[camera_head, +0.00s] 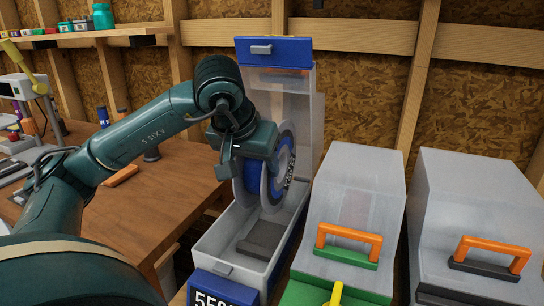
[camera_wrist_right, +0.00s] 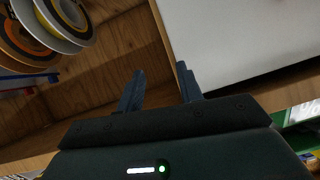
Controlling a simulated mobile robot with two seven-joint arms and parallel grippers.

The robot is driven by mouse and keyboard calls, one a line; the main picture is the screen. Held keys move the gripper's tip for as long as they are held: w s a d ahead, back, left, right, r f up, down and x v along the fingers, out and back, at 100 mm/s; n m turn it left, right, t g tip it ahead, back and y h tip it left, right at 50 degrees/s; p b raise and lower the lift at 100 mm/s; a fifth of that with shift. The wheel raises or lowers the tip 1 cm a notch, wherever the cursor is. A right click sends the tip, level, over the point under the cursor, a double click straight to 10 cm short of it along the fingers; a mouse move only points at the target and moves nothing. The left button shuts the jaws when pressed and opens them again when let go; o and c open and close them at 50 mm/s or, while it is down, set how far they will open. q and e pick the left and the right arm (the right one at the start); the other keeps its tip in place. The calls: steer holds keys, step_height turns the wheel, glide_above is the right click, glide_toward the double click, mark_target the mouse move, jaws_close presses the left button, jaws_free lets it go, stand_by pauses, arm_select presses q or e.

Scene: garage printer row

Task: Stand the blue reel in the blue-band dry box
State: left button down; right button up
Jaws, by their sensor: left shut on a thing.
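The blue reel (camera_head: 283,166), a disc with a pale rim, stands roughly upright over the open blue-band dry box. My left gripper (camera_head: 247,165) is shut on the reel at its left side and hides part of it. The box is clear, with a low front wall (camera_head: 212,266), and its blue-edged lid (camera_head: 273,52) is raised at the back. The reel's lower part is between the box walls; I cannot tell whether it touches the floor. My right gripper (camera_wrist_right: 160,86) shows only in the right wrist view, with its fingers apart and nothing between them.
Two closed clear boxes with orange handles stand to the right, one with a green base (camera_head: 346,258) and one with a dark base (camera_head: 487,265). A wooden bench (camera_head: 140,185) is at left. In the right wrist view, reels (camera_wrist_right: 45,25) lie at upper left beside a pale panel (camera_wrist_right: 240,40).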

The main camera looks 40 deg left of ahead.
steer(key=shift+s+r, duration=0.1)
steer(key=shift+s, duration=0.05)
steer(key=shift+s+d+f+t+b, duration=0.2)
steer(key=shift+d+t+b, duration=0.3)
steer(key=shift+b, duration=1.4)
steer(key=shift+a+f, duration=0.15)
steer(key=shift+f, duration=0.1)
step_height(320, 180, down, 2)
steer(key=shift+b, duration=1.1)
steer(key=shift+w+r, duration=0.1)
